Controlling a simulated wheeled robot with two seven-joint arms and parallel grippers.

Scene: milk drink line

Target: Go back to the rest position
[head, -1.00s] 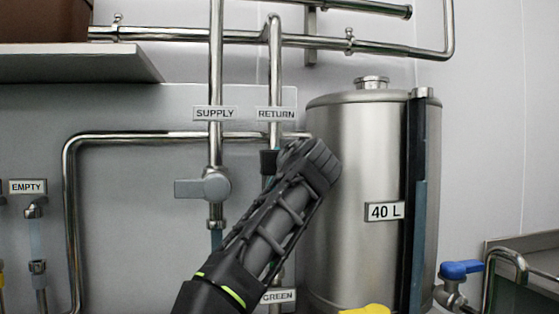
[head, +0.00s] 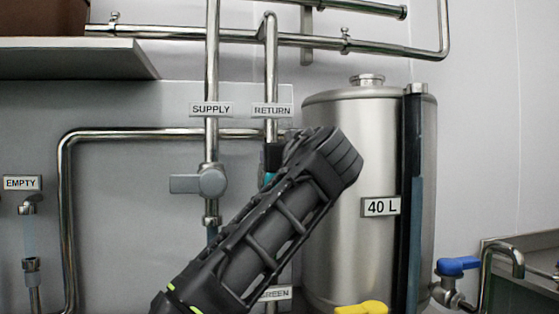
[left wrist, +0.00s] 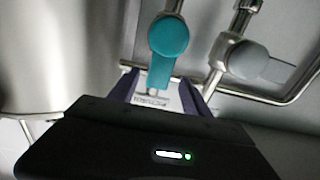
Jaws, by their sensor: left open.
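My left arm (head: 265,225) reaches up from the bottom of the head view, in front of the return pipe and the left side of the tank. Its fingertips are hidden there. In the left wrist view my left gripper (left wrist: 167,82) shows two spread fingers with nothing held between them. In the head view only a sliver of this teal handle (head: 268,179) shows behind my arm. My right gripper is in neither view.
The steel 40 L tank (head: 335,230) stands at the right of my arm. The grey supply valve (head: 200,181) is close on its left. A shelf (head: 75,62) juts out at upper left. Blue (head: 457,265) and yellow (head: 362,308) handles are at lower right.

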